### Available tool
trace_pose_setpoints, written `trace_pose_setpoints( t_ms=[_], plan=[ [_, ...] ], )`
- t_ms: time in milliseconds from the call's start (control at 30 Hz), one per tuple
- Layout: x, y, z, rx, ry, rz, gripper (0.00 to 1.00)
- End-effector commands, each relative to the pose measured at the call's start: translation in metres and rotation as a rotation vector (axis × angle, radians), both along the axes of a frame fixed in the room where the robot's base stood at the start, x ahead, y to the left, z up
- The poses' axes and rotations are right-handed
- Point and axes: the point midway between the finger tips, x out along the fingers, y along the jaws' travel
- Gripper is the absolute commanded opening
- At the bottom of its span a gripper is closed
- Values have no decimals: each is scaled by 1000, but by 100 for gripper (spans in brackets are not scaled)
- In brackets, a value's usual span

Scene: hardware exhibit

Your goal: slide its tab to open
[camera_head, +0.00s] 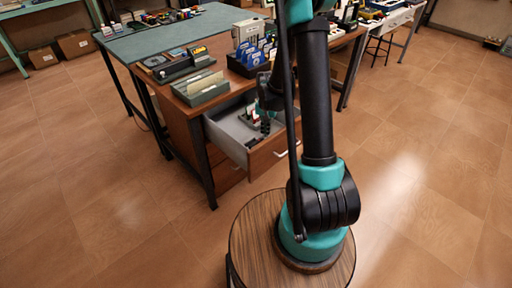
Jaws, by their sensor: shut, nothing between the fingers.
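A wooden drawer (222,133) with a grey inside stands pulled out of the desk in the middle of the view. Small items (246,119) with red and white parts lie inside it, too small to name. My gripper (265,127) is shut and empty, with its fingers pointing down over the drawer, by these items. I cannot tell whether it touches anything. No tab can be made out at this size. My arm hides the right part of the drawer.
The desk top (177,88) holds a grey-green tray of cards (204,92), a black tray of blue-white pieces (240,67) and a dark device (176,69). A green-topped table (150,45) stands behind. The tiled floor (430,150) at the right is clear.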

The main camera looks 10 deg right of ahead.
Motion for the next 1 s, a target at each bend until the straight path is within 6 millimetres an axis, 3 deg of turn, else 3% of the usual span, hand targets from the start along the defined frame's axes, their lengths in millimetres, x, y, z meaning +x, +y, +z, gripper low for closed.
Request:
trace_pose_setpoints(
  t_ms=[1000],
  plan=[
    [-5,7,-2,0,0,0,0]
  ],
)
